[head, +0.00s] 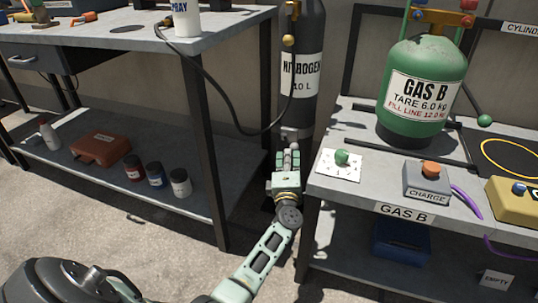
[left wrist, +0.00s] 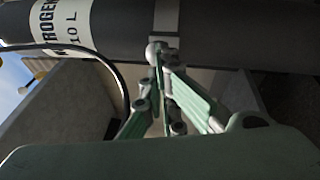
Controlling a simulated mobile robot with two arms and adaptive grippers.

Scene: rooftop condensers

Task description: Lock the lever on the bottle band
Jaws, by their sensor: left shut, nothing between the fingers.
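The dark nitrogen bottle (head: 302,103) stands upright between the two benches; it lies across the top of the left wrist view (left wrist: 240,27). A grey metal band (head: 298,132) goes round its lower part, and it also shows in the left wrist view (left wrist: 167,18). My left gripper (head: 288,150) is shut and empty, its tips right at the front of the band. In the left wrist view a pale rounded knob (left wrist: 155,49) sits at the fingertips (left wrist: 163,60), apparently the lever's end. The rest of the lever is hidden, so its position cannot be told. My right gripper is out of view.
The left bench (head: 235,25) and the right bench (head: 330,190) leave a narrow gap around my arm. A black hose (head: 222,112) hangs beside the bottle. The right bench holds a green gas cylinder (head: 428,65), a white card with a green knob (head: 340,167) and a charge box (head: 427,183).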

